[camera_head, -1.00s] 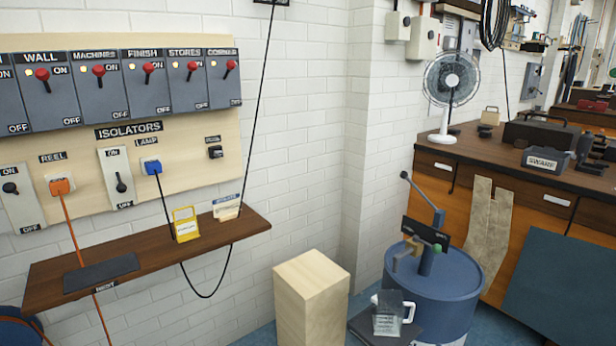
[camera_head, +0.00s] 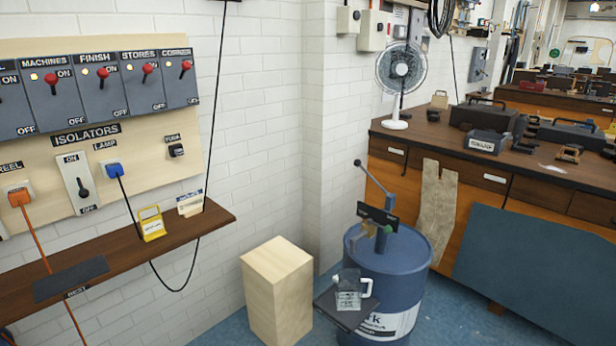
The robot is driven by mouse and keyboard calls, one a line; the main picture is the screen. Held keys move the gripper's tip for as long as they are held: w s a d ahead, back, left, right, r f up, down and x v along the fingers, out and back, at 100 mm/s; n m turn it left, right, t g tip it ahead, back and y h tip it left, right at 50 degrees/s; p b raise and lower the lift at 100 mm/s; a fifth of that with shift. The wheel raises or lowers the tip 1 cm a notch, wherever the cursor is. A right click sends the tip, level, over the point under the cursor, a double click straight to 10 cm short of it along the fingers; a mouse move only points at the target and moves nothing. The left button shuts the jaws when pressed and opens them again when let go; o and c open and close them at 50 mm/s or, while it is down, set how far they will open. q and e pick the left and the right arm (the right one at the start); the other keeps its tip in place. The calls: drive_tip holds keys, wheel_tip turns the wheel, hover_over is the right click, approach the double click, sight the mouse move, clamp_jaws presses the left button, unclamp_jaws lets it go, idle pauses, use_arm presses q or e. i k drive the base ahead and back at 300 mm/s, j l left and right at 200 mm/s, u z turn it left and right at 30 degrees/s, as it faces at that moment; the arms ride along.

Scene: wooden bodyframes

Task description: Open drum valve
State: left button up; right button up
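A blue drum (camera_head: 408,262) with a white label stands on the floor right of centre. On its top is a pump-like fitting with a blue-grey upright (camera_head: 383,238), a dark plate (camera_head: 378,217) and a long lever (camera_head: 372,178) slanting up to the left. A clear jug (camera_head: 348,291) with a white handle stands on a dark platform (camera_head: 343,313) in front of the drum. Neither gripper is in view.
A pale wooden block (camera_head: 277,289) stands left of the drum. A brown shelf (camera_head: 110,268) runs under the isolator panel (camera_head: 80,135) at left. A workbench (camera_head: 470,150) with a fan (camera_head: 400,75) and toolboxes stands behind, with a blue-grey panel (camera_head: 535,260) at its front.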

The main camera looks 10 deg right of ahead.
sight(388, 230)
drive_tip(key=i+l+u, duration=0.1)
drive_tip(key=l, duration=0.25)
drive_tip(key=i+l, duration=0.3)
drive_tip(key=i+l+u, duration=0.15)
drive_tip(key=l, duration=0.2)
drive_tip(key=i+l+u, duration=0.1)
drive_tip(key=i+l, duration=0.15)
drive_tip(key=l, duration=0.15)
drive_tip(key=i+l+u, duration=0.1)
drive_tip(key=l, duration=0.25)
drive_tip(key=i+l, duration=0.2)
drive_tip(key=l, duration=0.2)
drive_tip(key=i+l+u, duration=0.15)
drive_tip(key=l, duration=0.25)
